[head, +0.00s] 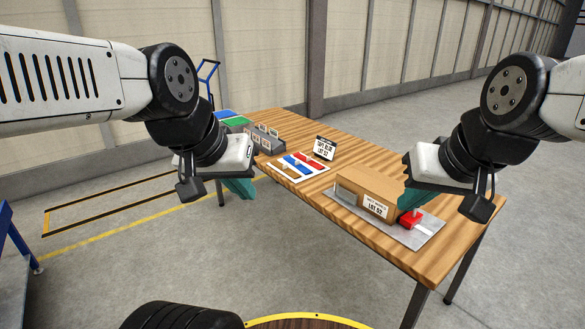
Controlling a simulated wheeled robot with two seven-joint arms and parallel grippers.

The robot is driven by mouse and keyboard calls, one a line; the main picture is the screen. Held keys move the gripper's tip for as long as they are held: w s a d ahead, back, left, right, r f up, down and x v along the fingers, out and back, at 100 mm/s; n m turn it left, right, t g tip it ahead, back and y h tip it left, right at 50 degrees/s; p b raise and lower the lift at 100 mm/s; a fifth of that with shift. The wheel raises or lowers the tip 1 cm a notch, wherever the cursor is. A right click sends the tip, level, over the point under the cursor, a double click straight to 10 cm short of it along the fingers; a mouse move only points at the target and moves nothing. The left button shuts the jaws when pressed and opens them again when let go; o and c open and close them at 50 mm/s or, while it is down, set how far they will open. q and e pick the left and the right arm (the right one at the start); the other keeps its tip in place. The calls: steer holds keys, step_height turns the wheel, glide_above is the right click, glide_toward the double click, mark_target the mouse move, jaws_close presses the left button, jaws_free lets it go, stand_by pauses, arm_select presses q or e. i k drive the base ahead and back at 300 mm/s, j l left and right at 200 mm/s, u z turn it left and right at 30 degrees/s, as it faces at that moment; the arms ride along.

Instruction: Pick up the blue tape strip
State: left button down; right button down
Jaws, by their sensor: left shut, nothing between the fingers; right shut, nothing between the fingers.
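The blue tape strip (297,165) lies on a white board (277,169) on the wooden table, beside a red strip (309,160). A small sign (324,148) behind the board appears to read "TAPE BLUE LOT 52". My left gripper (243,189) has teal fingers, is shut and empty, and hangs left of the board, apart from the strip. My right gripper (408,199) is shut and empty, in front of the right end of a cardboard box (363,190) and near a red tool (411,220). It hides part of the box.
The labelled box and red tool sit on a grey plate (428,232). A grey rack (265,138) and green and blue mats (236,121) occupy the table's far left. Bare wood (370,160) shows behind the box. A blue trolley handle (208,72) stands beyond the table.

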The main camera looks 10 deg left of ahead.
mark_target(296, 163)
steer(key=i+j+z, duration=0.1)
steer(key=i+j, duration=0.4)
steer(key=i+j+z, duration=0.1)
steer(key=i+j, duration=0.9)
steer(key=j, duration=0.25)
steer(key=i+j+z, duration=0.15)
steer(key=i+j, duration=0.35)
steer(key=j, duration=0.1)
